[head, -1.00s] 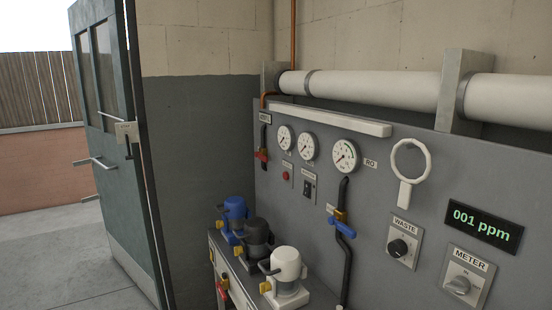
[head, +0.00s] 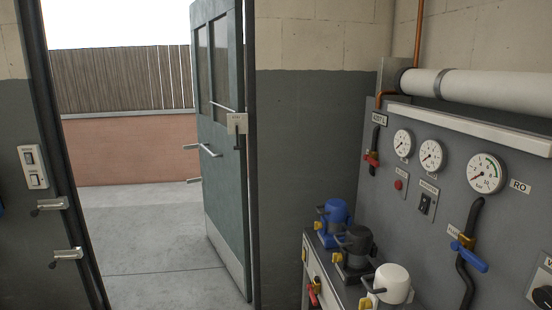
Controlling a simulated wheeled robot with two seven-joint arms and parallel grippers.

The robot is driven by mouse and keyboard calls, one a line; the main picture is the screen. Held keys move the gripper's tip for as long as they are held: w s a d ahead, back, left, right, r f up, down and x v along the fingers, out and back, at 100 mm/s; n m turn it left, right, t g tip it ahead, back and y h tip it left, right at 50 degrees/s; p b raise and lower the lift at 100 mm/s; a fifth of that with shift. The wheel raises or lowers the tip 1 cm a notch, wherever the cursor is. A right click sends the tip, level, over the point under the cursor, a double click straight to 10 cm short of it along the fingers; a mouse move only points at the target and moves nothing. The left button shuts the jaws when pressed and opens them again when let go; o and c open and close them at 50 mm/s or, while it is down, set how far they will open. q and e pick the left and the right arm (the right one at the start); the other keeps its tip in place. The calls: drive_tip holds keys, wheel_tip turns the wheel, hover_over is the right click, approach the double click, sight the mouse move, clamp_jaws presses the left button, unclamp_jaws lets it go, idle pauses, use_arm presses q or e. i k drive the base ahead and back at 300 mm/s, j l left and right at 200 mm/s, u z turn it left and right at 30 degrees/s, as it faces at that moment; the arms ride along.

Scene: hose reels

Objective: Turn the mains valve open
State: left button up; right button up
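A valve with a red handle (head: 371,159) sits on a dark vertical pipe at the left end of the grey panel (head: 407,205). A small label (head: 379,119) is above it; its text is too small to read surely, so I cannot be certain this is the mains valve. The red handle appears to slant down across the pipe. Another valve with a blue handle (head: 470,254) and brass body is on a black hose lower right. Neither of my grippers is in view.
Blue (head: 334,218), black (head: 355,246) and white (head: 392,283) pumps stand on a bench before the panel. A lower red handle (head: 314,293) is at the bench front. Gauges (head: 487,173) line the panel. A green door (head: 222,140) stands open left, with clear floor (head: 150,240) beyond.

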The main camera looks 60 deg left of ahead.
sight(374, 163)
drive_tip(key=u, duration=1.2)
drive_tip(key=i+j, duration=0.55)
drive_tip(key=i+z, duration=0.05)
